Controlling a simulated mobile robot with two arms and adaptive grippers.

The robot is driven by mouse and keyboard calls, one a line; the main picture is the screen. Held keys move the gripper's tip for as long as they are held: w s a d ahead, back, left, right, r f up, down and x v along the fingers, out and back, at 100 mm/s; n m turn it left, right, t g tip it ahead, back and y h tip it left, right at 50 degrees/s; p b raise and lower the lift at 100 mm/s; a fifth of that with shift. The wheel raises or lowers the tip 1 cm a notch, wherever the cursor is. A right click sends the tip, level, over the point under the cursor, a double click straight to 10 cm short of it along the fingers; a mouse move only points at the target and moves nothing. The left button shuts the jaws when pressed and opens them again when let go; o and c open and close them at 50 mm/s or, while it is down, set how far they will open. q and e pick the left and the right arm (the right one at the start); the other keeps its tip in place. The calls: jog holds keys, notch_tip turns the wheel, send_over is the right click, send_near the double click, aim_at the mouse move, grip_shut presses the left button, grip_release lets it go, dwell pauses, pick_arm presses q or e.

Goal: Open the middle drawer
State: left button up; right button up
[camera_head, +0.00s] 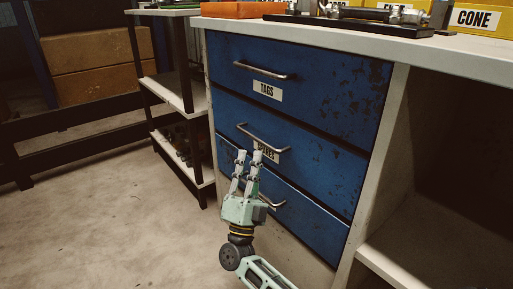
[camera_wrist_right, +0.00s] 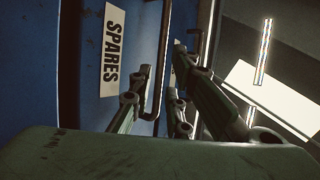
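The middle drawer (camera_head: 325,168) is blue with worn paint and looks shut, roughly flush with its neighbours. Its metal bar handle (camera_head: 262,138) runs across the upper front. Its white label (camera_head: 272,155) is partly hidden by my right gripper in the head view; the label reads SPARES in the right wrist view (camera_wrist_right: 112,50). My right gripper (camera_head: 249,155) is open, fingers pointing up at the drawer front just below the handle. In the right wrist view the handle (camera_wrist_right: 160,70) shows between the spread fingers (camera_wrist_right: 163,62); I cannot tell whether they touch it. My left gripper is not in view.
The TAGS drawer (camera_head: 340,95) is above and another blue drawer (camera_head: 310,220) is below, its handle partly behind my gripper. The worktop (camera_head: 350,30) holds an orange tray (camera_head: 235,10) and yellow CONE bin (camera_head: 485,20). A shelf rack (camera_head: 180,95) stands left. Floor in front is clear.

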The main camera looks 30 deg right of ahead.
aim_at(256, 139)
jog(key=shift+b+x, duration=0.75)
jog(key=shift+x, duration=2.35)
jog(key=shift+c, duration=0.3)
grip_shut()
